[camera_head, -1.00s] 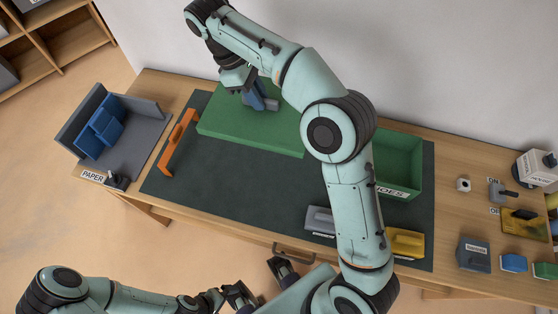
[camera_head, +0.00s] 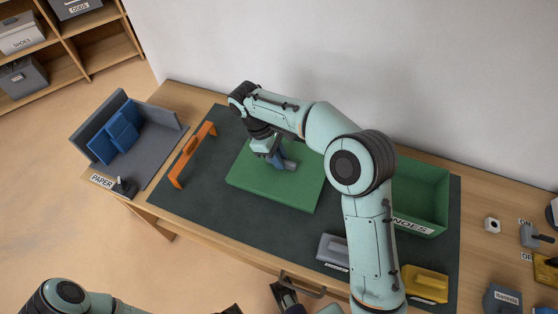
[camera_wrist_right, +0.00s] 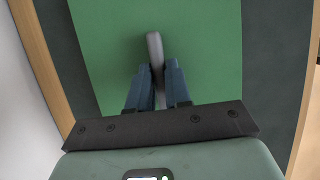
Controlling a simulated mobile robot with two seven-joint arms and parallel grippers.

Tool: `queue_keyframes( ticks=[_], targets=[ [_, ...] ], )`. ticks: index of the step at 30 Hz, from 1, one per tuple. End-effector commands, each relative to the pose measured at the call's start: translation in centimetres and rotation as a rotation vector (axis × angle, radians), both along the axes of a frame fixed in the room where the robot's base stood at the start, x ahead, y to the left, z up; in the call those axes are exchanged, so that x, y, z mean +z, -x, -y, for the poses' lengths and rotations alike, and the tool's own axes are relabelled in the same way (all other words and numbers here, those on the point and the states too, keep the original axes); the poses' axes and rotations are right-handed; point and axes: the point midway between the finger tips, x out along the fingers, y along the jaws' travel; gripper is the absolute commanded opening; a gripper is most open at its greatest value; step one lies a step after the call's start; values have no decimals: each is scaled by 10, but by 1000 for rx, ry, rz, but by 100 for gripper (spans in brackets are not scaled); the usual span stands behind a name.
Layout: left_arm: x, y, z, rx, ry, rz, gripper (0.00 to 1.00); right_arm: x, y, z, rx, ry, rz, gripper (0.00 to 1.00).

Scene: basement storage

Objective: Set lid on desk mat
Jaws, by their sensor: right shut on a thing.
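The green lid (camera_head: 258,190) is a flat panel with a grey handle on top. It lies level over the dark green desk mat (camera_head: 215,215), left of the middle; I cannot tell whether it touches the mat. My right gripper (camera_head: 280,162) reaches down from above and is shut on the lid's handle. In the right wrist view the fingers (camera_wrist_right: 158,85) close on the grey handle (camera_wrist_right: 155,50), with the lid (camera_wrist_right: 105,45) below and dark mat on both sides. My left gripper (camera_head: 285,295) is only partly visible at the bottom edge, away from the lid.
An orange handle-like bar (camera_head: 192,155) stands on the mat's left end. A green open box (camera_head: 420,200) is at the right rear. A grey block (camera_head: 333,250) and a yellow block (camera_head: 424,283) sit at the front right. A grey paper holder (camera_head: 165,140) stands left. The front-left mat is clear.

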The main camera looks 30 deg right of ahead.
Motion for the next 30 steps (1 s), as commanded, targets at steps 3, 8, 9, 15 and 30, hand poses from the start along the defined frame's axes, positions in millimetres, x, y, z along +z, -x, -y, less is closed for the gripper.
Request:
queue_keyframes(
  ticks=[3, 8, 9, 15, 30],
  targets=[
    [-3, -1, 0, 0, 0, 4, 100, -17, 0, 0, 1, 0, -3, 0],
    [-2, -1, 0, 0, 0, 4, 100, -16, 0, 0, 1, 0, 0, 0],
    [-2, -1, 0, 0, 0, 4, 100, -16, 0, 0, 1, 0, 0, 0],
    [-3, -1, 0, 0, 0, 4, 100, -19, 0, 0, 0, 1, 1, 31],
    [1, 0, 0, 0, 1, 1, 100, -4, -4, -4, 1, -1, 3, 44]
  ],
)
